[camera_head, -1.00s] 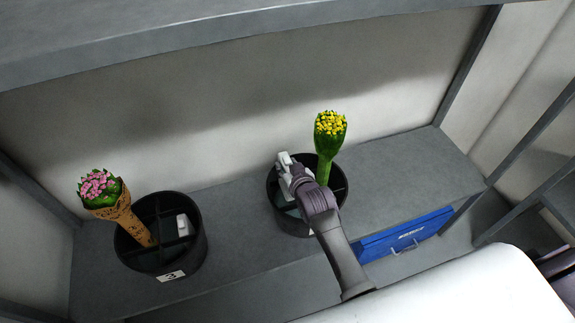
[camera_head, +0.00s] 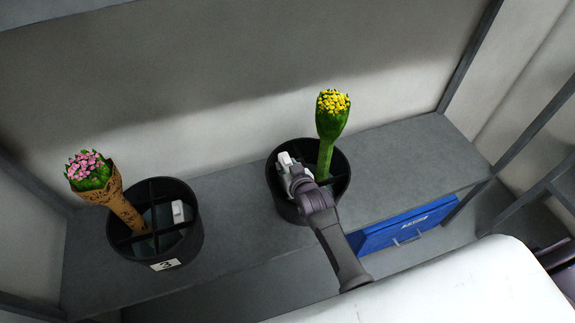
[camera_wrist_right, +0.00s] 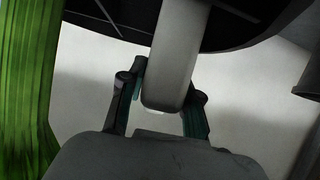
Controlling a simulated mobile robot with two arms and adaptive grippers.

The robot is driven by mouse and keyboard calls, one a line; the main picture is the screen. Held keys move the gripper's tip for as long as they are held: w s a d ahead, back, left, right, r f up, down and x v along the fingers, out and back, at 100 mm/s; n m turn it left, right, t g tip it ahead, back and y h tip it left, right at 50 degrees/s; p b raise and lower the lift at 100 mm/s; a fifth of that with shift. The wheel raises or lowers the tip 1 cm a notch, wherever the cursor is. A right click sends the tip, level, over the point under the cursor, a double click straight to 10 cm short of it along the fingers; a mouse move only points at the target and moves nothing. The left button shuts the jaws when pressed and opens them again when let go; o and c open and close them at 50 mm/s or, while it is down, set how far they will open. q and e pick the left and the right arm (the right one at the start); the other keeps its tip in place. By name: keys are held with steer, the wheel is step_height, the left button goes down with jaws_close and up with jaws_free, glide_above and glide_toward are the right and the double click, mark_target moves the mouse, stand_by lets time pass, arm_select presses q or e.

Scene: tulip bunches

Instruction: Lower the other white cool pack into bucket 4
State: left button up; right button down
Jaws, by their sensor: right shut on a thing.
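My right gripper (camera_head: 290,168) is shut on a white cool pack (camera_wrist_right: 178,50), which stands between its two fingers in the right wrist view. In the head view, the gripper and pack are at the left part of the right black bucket (camera_head: 343,186), inside its rim outline. The gripper hides much of the pack, and my arm covers the bucket's front, so no number shows there. A yellow tulip bunch (camera_head: 331,118) stands upright in this bucket, right of the gripper; its green wrap (camera_wrist_right: 25,90) fills the wrist view's left edge. My left gripper is out of view.
A black divided bucket labelled 3 (camera_head: 166,264) stands to the left, holding a pink tulip bunch in brown wrap (camera_head: 113,195) and a white cool pack (camera_head: 178,211). Both buckets stand on a grey shelf (camera_head: 400,165). A blue box (camera_head: 405,229) is below. The shelf between the buckets is clear.

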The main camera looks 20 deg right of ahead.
steer(key=shift+r, duration=0.1)
steer(key=c, duration=0.8)
jaws_free()
steer(key=shift+c, duration=0.2)
steer(key=shift+o, duration=0.6)
steer(key=shift+s, duration=0.1)
steer(key=v, duration=1.1)
steer(key=shift+s, duration=0.4)
steer(key=shift+r, duration=0.15)
